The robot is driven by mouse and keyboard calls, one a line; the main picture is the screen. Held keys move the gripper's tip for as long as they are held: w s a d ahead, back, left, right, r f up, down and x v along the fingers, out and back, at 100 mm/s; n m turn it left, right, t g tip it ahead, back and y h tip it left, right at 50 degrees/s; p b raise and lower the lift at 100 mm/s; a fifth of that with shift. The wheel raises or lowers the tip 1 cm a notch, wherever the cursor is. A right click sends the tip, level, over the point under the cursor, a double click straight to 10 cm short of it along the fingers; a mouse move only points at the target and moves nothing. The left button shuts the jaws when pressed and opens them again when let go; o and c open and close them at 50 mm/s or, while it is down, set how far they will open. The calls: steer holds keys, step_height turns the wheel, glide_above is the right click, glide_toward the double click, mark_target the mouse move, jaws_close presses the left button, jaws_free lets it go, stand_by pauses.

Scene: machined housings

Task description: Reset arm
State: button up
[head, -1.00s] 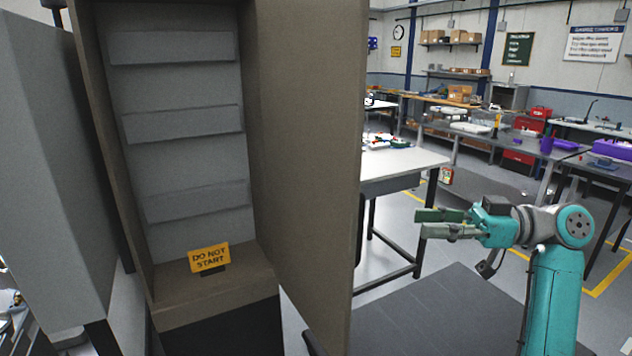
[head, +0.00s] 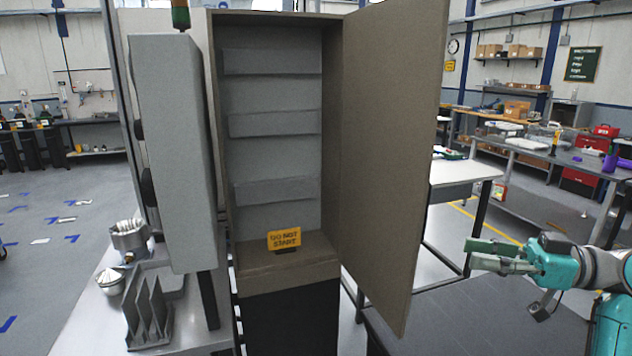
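My gripper (head: 484,254) is at the right of the head view, at the end of my teal arm. Its two green fingers point left and stand apart with a gap between them. Nothing shows between the fingers. The gripper is in free air, to the right of an open brown cabinet (head: 388,150) and apart from its door panel.
A yellow "DO NOT START" sign (head: 284,239) stands on the cabinet's bottom ledge. A grey bench (head: 85,330) at the left bears machined housings (head: 130,236) and a slotted rack (head: 150,312). A white table (head: 455,174) stands behind the door. Open floor lies at far left.

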steer(key=w+a+f+m+t+h, duration=0.1)
steer(key=a+f+m+t, duration=0.15)
steer(key=f, duration=0.45)
steer(key=w+a+f+m+t+h, duration=0.1)
steer(key=f+m+t+h, duration=0.1)
steer(key=f+m, duration=0.35)
steer(key=a+f+m+t+h, duration=0.1)
steer(key=a+f+m+t, duration=0.15)
steer(key=f, duration=0.55)
steer(key=s+a+f+m+t+h, duration=0.1)
steer(key=s+f+m+h, duration=0.3)
steer(key=f, duration=0.5)
steer(key=s+a+f+m+t+h, duration=0.1)
steer(key=s+f+m+h, duration=0.25)
steer(key=s+f, duration=0.5)
steer(key=s+f+h, duration=0.3)
steer(key=s, duration=0.6)
steer(key=s+f+h, duration=0.3)
steer(key=s, duration=0.5)
steer(key=s+r+n, duration=0.2)
steer(key=s+r, duration=0.2)
steer(key=s, duration=0.4)
steer(key=s+r+n, duration=0.1)
steer(key=s+r, duration=0.4)
steer(key=s, duration=0.3)
steer(key=shift+a+n+t, duration=0.2)
steer(key=shift+n+t, duration=0.2)
